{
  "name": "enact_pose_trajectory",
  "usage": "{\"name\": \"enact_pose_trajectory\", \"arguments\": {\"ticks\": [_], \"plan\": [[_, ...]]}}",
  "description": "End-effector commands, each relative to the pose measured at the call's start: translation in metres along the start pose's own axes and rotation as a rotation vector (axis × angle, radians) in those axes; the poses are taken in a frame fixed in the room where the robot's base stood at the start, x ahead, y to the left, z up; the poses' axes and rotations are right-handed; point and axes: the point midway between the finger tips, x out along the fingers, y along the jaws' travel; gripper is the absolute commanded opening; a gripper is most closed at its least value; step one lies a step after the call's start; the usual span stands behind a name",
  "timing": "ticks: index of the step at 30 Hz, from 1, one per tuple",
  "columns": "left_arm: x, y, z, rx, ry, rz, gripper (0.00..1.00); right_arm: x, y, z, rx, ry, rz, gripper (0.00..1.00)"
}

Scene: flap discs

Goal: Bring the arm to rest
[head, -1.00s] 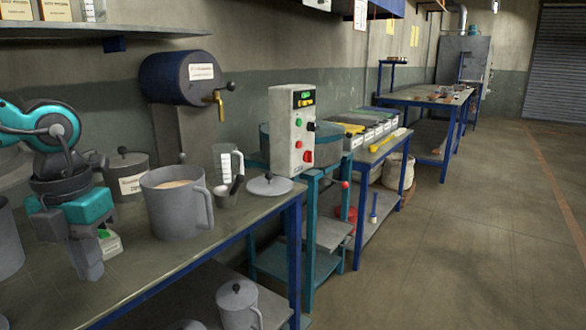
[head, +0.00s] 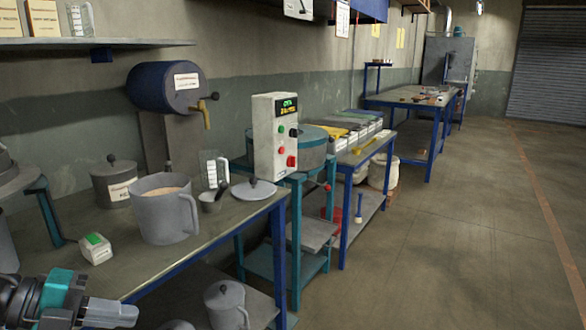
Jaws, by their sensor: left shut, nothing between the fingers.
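My left gripper (head: 110,313) is at the lower left of the head view, near the front edge of the workbench (head: 135,270). Its grey fingers point right and are shut together with nothing between them. It appears apart from everything on the bench. Only the end of the left arm shows there, with a teal band and dark joints. The right gripper is not in view.
On the bench stand a grey jug (head: 165,218) with tan contents, a small white-and-green box (head: 96,248), a lidded pot (head: 117,184), a clear beaker (head: 214,168) and a loose lid (head: 254,193). A control box (head: 275,135) stands beyond. The floor at right is clear.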

Motion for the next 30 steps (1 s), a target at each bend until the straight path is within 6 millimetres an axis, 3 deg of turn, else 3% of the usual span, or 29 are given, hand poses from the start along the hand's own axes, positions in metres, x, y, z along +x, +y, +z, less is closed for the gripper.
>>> {"name": "enact_pose_trajectory", "arguments": {"ticks": [8, 14, 17, 22, 27, 30], "plan": [[0.015, 0.037, 0.009, -0.456, -0.241, -0.396, 0.0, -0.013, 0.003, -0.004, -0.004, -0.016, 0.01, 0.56], [0.036, 0.084, 0.001, -0.826, -0.42, -0.561, 0.0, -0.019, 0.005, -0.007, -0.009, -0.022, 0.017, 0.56], [0.053, 0.109, -0.014, -1.028, -0.499, -0.604, 0.0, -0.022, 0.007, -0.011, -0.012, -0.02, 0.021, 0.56], [0.092, 0.144, -0.054, -1.372, -0.591, -0.62, 0.0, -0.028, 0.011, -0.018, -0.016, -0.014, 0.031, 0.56], [0.129, 0.159, -0.096, -1.631, -0.622, -0.585, 0.0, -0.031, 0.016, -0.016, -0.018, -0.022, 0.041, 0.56], [0.142, 0.161, -0.112, -1.714, -0.624, -0.566, 0.0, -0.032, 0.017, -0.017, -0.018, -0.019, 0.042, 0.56]]}}
